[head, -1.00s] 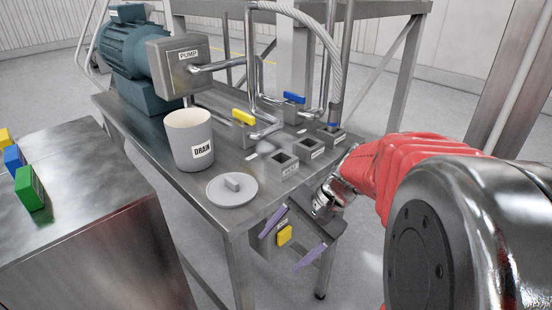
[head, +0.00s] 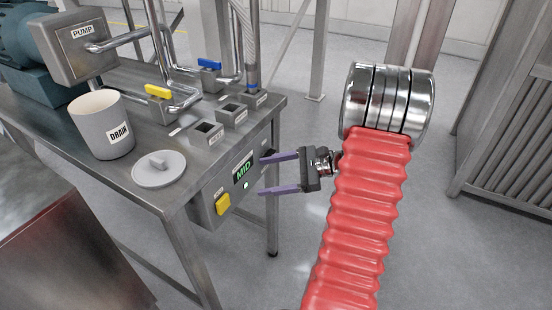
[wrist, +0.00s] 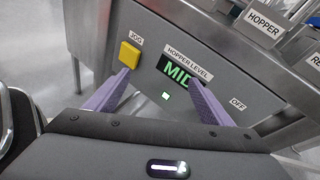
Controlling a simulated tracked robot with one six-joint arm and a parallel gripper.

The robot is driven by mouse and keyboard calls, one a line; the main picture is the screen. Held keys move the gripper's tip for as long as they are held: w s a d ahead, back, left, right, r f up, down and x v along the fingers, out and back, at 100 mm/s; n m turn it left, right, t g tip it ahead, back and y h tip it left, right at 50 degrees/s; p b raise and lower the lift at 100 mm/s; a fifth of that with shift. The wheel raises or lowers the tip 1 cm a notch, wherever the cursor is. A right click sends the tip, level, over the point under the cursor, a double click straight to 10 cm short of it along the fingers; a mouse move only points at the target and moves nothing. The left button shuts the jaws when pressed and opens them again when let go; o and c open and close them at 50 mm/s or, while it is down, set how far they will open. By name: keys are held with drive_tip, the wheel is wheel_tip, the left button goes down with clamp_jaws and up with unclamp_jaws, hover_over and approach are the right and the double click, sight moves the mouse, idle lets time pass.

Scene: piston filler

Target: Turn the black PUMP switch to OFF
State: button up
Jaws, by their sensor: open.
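The control box (head: 208,205) hangs under the table's front edge, with a yellow JOG button (head: 223,203) and a green HOPPER LEVEL display (head: 243,170) reading MID. An OFF label (wrist: 237,104) shows at the right of the panel in the wrist view. A small dark shape (head: 267,153) at the panel's right end may be the black PUMP switch; my upper finger partly covers it, and its position cannot be read. My gripper (head: 262,175) is open and empty, its two purple fingers pointing at the panel. It also shows in the wrist view (wrist: 160,78), fingers either side of the display.
On the table (head: 150,205) stand a DRAIN cup (head: 102,125), a grey lid (head: 158,170), yellow (head: 158,91) and blue (head: 209,64) valve handles, and several square sockets. The PUMP housing (head: 80,45) is at the back left. Open floor lies right of the table.

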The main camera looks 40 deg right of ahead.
drive_tip(key=s+d+f+m+t+h, duration=0.2)
drive_tip(key=d+m+t, duration=0.1)
drive_tip(key=d, duration=0.4)
drive_tip(key=s+d+f+m+t+h, duration=0.2)
drive_tip(key=d+f+m+t, duration=0.1)
drive_tip(key=d, duration=0.5)
drive_tip(key=shift+d+f+m, duration=0.15)
drive_tip(key=shift+d+m, duration=0.05)
drive_tip(key=shift+m, duration=0.7)
drive_tip(key=shift+w+a, duration=0.1)
drive_tip(key=shift+w, duration=0.1)
drive_tip(key=x, duration=1.3)
drive_tip(key=shift+w+r, duration=0.25)
drive_tip(key=shift+a, duration=0.1)
